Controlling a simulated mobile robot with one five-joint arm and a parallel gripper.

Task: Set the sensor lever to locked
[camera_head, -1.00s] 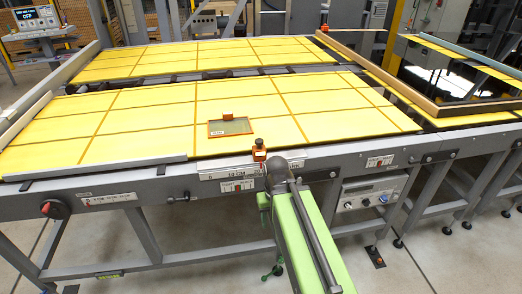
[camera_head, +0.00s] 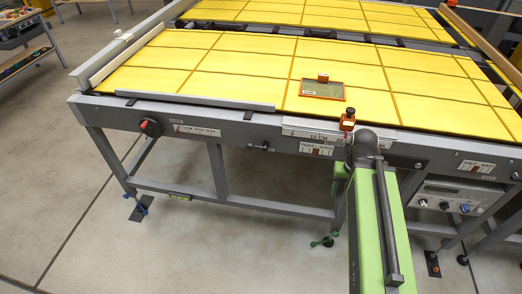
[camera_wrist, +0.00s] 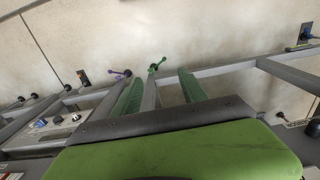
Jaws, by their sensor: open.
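The lifter table's front rail (camera_head: 235,130) carries several controls. A small dark lever or knob (camera_head: 262,147) sticks out near its middle, left of a label plate with a red mark (camera_head: 316,149). An orange and black block (camera_head: 348,119) stands on the scale strip (camera_head: 300,129). I cannot tell for sure which is the sensor lever; the labels are too small to read. My gripper (camera_wrist: 160,82) is open and empty in the wrist view, its green fingers apart over the floor. In the head view its tips are hidden behind my arm.
Yellow panels (camera_head: 220,60) cover the table top, with an orange-framed plate (camera_head: 323,90) on them. A control box (camera_head: 450,197) hangs at the right. Table legs and coloured foot knobs, one green (camera_head: 322,242), stand below. The floor (camera_head: 90,255) is clear at front left.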

